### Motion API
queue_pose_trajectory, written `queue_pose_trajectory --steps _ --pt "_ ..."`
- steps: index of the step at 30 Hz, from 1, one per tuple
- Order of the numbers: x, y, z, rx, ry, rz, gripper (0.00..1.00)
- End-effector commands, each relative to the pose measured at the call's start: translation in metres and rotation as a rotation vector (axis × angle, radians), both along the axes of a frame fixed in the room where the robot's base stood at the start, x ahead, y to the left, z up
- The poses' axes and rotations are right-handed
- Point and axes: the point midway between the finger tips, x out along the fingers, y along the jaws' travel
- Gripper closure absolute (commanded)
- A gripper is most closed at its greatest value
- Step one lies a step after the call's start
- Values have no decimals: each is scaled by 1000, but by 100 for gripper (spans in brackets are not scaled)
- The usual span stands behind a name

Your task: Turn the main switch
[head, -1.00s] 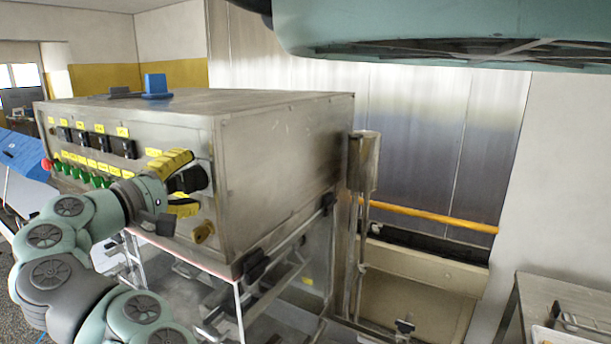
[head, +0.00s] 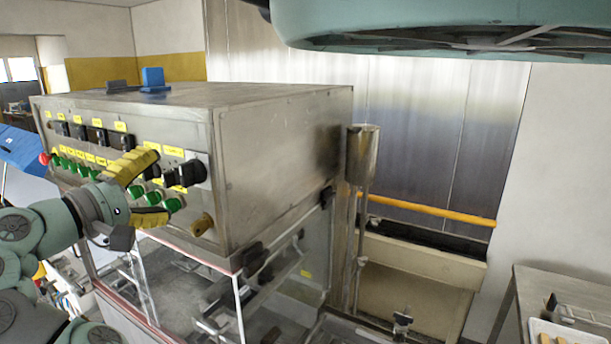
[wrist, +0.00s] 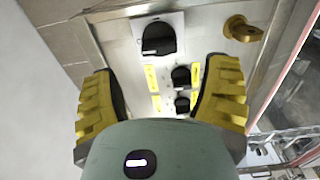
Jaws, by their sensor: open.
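The main switch (head: 193,172) is the large black rotary knob on a pale square plate, at the right end of the machine's front panel. In the wrist view the knob (wrist: 158,38) shows whole, with a pale mark on it. My gripper (head: 158,186) has yellow ribbed fingers and is open and empty in front of the panel. Its fingers are apart from the knob, just to its left in the head view. In the wrist view the gap between the fingers (wrist: 162,82) lies below the switch, with smaller black knobs (wrist: 181,76) seen between them.
A brass fitting (head: 203,223) sticks out below the switch. Green buttons (head: 80,168), black selectors (head: 98,136) and a red button (head: 44,159) fill the panel to the left. A metal post with a cylinder (head: 361,155) stands right of the machine.

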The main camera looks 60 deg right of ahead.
Motion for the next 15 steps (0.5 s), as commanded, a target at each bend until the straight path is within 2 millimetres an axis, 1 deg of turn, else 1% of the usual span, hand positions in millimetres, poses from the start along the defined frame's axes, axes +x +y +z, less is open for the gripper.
queue_pose_trajectory --steps 1,3,6,10,15 --pt "0 4 -2 7 2 1 24" --pt "1 22 0 0 2 9 24" --pt "-2 38 -1 3 1 6 24" --pt "-3 51 -1 2 1 4 24" --pt "-4 61 0 1 2 1 24"
